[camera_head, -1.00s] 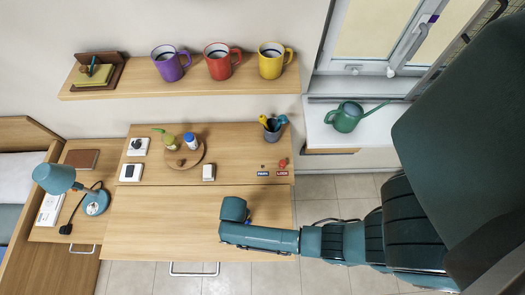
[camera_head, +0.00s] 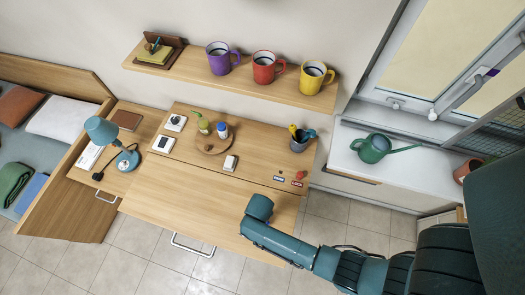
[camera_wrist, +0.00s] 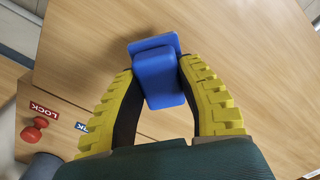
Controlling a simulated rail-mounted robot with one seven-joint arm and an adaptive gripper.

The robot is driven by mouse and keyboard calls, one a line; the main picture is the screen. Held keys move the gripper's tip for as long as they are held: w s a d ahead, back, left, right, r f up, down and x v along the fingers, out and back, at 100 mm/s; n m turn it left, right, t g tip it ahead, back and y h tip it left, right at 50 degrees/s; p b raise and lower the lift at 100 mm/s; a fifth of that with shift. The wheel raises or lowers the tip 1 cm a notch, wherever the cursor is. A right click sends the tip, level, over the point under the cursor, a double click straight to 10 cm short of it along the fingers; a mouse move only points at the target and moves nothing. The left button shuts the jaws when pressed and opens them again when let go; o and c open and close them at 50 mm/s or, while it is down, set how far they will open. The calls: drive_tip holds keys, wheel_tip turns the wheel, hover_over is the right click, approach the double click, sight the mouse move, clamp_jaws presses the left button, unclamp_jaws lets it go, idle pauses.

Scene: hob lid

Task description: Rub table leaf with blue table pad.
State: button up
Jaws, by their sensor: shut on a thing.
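The blue table pad (camera_wrist: 158,75) is a small blue block with a wider flat plate at its far end. My gripper (camera_wrist: 158,82) is shut on it, with yellow ribbed fingers on either side. The wooden table leaf (camera_head: 185,205) is the front panel of the table, and its bare surface fills much of the wrist view (camera_wrist: 235,40). My gripper is over the right part of the leaf. In the head view my arm hides the pad and fingers. I cannot tell whether the pad touches the leaf.
A blue lamp (camera_head: 105,132) stands left. The leaf's left and middle are clear.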

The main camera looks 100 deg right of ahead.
drive_tip(key=shift+r+p, duration=2.3)
drive_tip(key=shift+r, duration=0.2)
drive_tip(key=shift+w, duration=0.1)
